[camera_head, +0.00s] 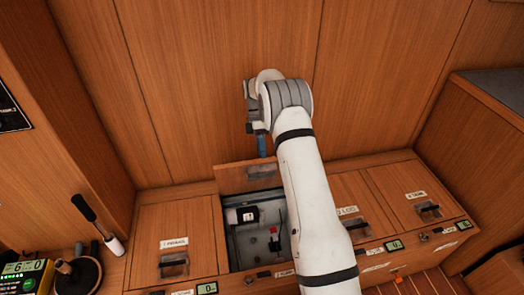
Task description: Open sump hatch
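A wooden hatch lid (232,180) stands raised at the back edge of an open compartment (236,250) in the bench; I cannot read a label that names it as the sump hatch. A grey handle-like part (261,171) shows on the lid. Inside the compartment are a black and white cylindrical unit (241,214) and small red parts. My gripper (262,150) points down just above the raised lid, with a blue part showing. Its fingertips are small and partly hidden, so I cannot tell whether it touches the lid. My arm hides the compartment's right side.
Shut hatches with dark handles flank the opening: one at left (172,240), others at right (408,196). Small green displays line the front edge. A black-handled tool (96,216), a round dark object (79,278) and a green-black meter (25,276) are at far left. A wooden wall rises behind.

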